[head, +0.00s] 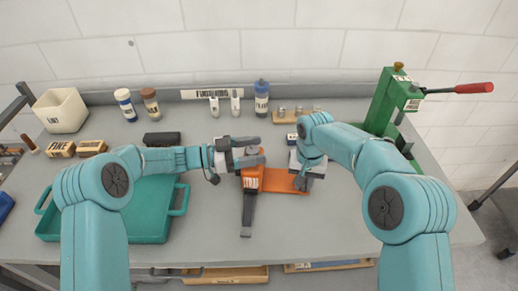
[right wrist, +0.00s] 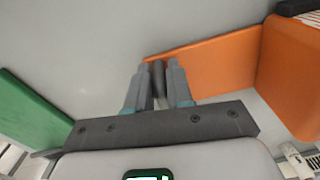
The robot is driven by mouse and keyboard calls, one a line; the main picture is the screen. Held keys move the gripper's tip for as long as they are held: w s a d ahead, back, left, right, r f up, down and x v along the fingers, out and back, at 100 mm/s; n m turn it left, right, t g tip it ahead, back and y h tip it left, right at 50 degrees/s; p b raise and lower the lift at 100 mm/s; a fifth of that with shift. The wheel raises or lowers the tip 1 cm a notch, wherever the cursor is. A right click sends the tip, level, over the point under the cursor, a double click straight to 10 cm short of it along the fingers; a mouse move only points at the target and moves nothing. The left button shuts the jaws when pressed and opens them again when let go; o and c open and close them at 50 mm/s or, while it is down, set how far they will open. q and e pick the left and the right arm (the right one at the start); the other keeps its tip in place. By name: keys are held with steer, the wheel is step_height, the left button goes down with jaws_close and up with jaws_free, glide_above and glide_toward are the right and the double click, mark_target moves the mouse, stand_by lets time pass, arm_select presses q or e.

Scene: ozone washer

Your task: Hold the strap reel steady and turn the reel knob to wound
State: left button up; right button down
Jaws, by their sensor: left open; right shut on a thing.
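The strap reel (head: 254,184) is an orange block with a white label, and a dark strap (head: 248,212) runs from it toward the table's front. An orange plate (head: 287,180) extends right from it; the plate (right wrist: 215,66) and the orange block (right wrist: 292,75) also show in the right wrist view. My left gripper (head: 256,153) is open at the reel's top, partly covering it; I cannot tell whether it touches. My right gripper (head: 300,182) is over the plate's right end. In the right wrist view, its fingers (right wrist: 160,88) are shut on a dark upright post, apparently the reel knob (right wrist: 158,78).
A teal tray (head: 150,225) lies left of the reel. A green press (head: 388,100) with a red handle stands at the right back. Bottles, small metal parts and a dark block (head: 161,139) sit along the back. The grey table is clear right of the strap.

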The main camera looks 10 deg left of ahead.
arm_select(q)
steer(key=shift+x, duration=0.8)
steer(key=c, duration=0.9)
steer(key=shift+s+d+m+g+h, duration=0.1)
steer(key=shift+m+g+h, duration=0.1)
steer(key=shift+m+g, duration=0.9)
steer(key=shift+s+m+g+h, duration=0.15)
steer(key=shift+m+g, duration=0.45)
steer(key=shift+g, duration=0.9)
steer(key=shift+c, duration=0.3)
steer(key=shift+s+m+g, duration=0.1)
steer(key=shift+m+g, duration=0.6)
steer(key=shift+g, duration=0.4)
steer(key=shift+c, duration=0.3)
steer(key=o, duration=1)
